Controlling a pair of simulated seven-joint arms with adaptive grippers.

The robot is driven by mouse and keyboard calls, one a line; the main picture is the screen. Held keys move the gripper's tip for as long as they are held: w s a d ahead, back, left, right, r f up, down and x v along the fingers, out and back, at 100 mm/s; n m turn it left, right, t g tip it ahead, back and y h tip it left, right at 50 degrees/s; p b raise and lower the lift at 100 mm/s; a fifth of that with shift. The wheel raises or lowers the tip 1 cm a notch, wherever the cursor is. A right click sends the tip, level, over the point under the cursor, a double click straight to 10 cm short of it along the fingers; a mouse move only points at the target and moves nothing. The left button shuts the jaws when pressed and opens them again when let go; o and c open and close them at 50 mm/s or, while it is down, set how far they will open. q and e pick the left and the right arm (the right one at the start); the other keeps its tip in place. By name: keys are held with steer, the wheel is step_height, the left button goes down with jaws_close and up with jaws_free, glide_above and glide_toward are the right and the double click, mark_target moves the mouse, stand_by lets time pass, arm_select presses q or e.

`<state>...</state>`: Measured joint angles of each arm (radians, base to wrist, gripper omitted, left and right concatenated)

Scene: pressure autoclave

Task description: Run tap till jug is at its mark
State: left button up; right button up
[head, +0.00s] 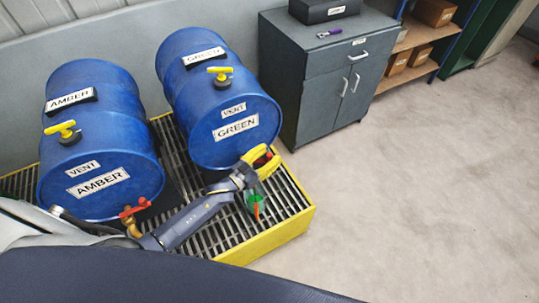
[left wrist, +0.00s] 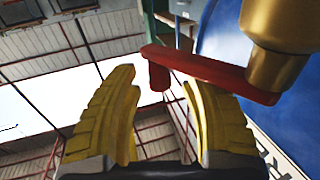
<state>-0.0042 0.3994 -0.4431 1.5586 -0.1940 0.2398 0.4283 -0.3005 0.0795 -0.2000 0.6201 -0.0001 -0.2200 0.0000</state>
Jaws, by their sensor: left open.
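The GREEN drum (head: 217,95) lies on its side, label facing out. Its tap has a red lever (left wrist: 205,72) on a brass body (left wrist: 283,45); in the head view the lever (head: 263,158) is mostly behind my gripper. My left gripper (head: 263,162) is open at this tap. In the left wrist view its yellow fingers (left wrist: 160,100) stand either side of the lever's end; I cannot tell if they touch it. Below the gripper a small vessel, seemingly the jug (head: 252,200), shows green with an orange streak. Its level and mark are too small to read. My right gripper is out of view.
The AMBER drum (head: 100,145) lies to the left, with its own red-levered tap (head: 134,209). Yellow vent valves (head: 62,130) (head: 220,72) sit on both drums. The drums rest on a yellow-edged grate (head: 285,235). A grey cabinet (head: 325,80) stands behind; the floor at right is clear.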

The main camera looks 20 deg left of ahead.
arm_select(q)
steer(key=shift+c, duration=0.2)
jaws_close()
